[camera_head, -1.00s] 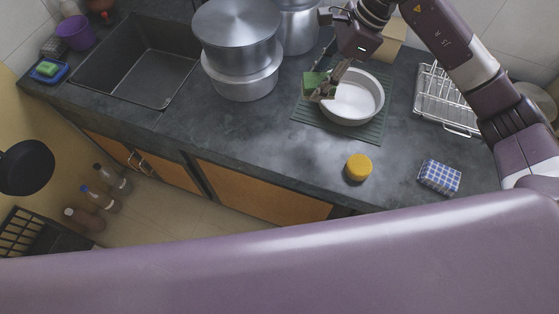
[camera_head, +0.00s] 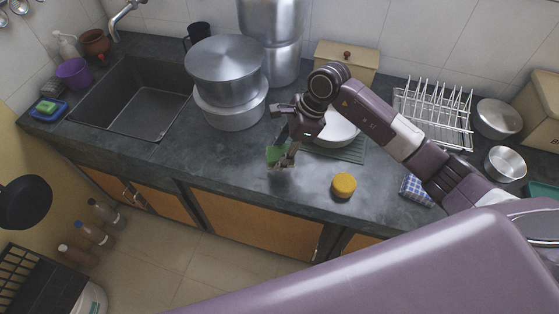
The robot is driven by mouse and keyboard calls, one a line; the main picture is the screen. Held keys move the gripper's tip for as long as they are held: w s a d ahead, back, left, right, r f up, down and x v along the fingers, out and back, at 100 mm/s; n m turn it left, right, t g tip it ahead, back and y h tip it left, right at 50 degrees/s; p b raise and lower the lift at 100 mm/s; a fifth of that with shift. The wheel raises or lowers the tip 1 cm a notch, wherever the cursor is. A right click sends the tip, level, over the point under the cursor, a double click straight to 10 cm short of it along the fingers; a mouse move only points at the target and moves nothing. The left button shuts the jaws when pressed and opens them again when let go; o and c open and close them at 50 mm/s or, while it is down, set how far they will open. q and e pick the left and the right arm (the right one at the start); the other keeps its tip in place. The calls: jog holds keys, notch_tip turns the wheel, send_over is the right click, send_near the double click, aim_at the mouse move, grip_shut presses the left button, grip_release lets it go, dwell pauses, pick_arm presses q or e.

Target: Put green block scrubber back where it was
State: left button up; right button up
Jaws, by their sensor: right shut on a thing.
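The green block scrubber (camera_head: 275,154) is held in my right gripper (camera_head: 285,158). The gripper is shut on it and partly covers it. They are over the counter (camera_head: 230,160), in front of the green ribbed mat (camera_head: 352,152) and left of the white round pan (camera_head: 337,132). I cannot tell how high the scrubber is above the counter. Another green block (camera_head: 46,106) lies in a small blue tray (camera_head: 37,116) at the far left, beyond the sink. My left gripper is not in view.
A yellow round lid or sponge (camera_head: 344,185) and a blue checked cloth (camera_head: 416,190) lie near the front edge. Stacked steel pots (camera_head: 228,85) stand behind the gripper. The sink (camera_head: 135,98) is at left, the dish rack (camera_head: 436,112) at right.

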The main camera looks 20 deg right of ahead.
jog(key=shift+f, duration=0.7)
notch_tip(320, 180, down, 3)
jog(key=shift+f+p, duration=0.2)
jog(key=shift+p, duration=0.3)
jog(key=shift+f, duration=0.45)
jog(key=o, duration=1)
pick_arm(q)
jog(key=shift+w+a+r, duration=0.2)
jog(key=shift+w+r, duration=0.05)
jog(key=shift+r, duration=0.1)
